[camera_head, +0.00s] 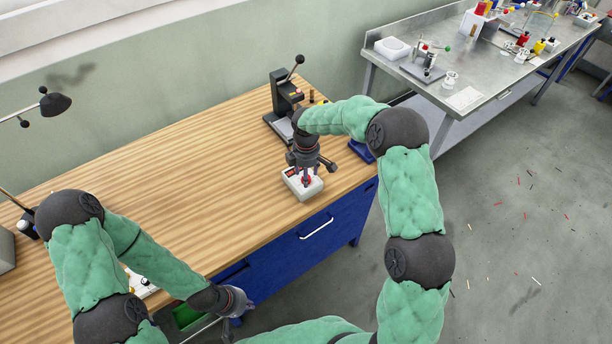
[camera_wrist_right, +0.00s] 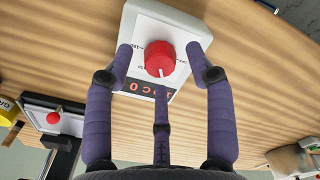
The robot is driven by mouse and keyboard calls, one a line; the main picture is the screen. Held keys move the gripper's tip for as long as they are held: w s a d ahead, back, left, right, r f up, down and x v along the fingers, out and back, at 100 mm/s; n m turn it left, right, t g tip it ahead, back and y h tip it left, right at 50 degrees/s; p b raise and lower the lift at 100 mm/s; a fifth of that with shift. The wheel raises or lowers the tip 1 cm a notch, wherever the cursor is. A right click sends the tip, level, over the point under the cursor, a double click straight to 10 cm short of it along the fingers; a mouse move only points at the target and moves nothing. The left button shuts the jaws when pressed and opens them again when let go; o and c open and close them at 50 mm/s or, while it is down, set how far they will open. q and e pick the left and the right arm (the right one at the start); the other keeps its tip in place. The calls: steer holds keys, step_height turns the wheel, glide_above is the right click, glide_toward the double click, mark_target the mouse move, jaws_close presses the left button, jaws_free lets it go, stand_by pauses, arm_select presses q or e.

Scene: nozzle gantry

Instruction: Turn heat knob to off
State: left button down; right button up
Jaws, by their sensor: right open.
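The heat knob (camera_wrist_right: 160,58) is a red round knob on the face of a white box (camera_wrist_right: 133,22). A dark display (camera_wrist_right: 148,90) with red characters sits below it in the right wrist view. A small pale mark shows low on the knob. In the head view the box (camera_head: 291,184) stands near the table's front right edge, partly hidden by my right gripper (camera_head: 308,178). My right gripper is open, pointing down, its fingers spread around the knob with visible gaps at the sides. My left gripper (camera_head: 240,303) is low in front of the table, away from the box; its finger state is unclear.
A black press with a lever (camera_head: 284,95) stands behind the box. A dark lamp (camera_head: 55,104) is at the far left. The middle of the wooden table (camera_head: 170,165) is clear. A steel bench (camera_head: 480,75) with lab items stands back right.

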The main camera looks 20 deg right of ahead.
steer(key=shift+f, duration=0.5)
jaws_close()
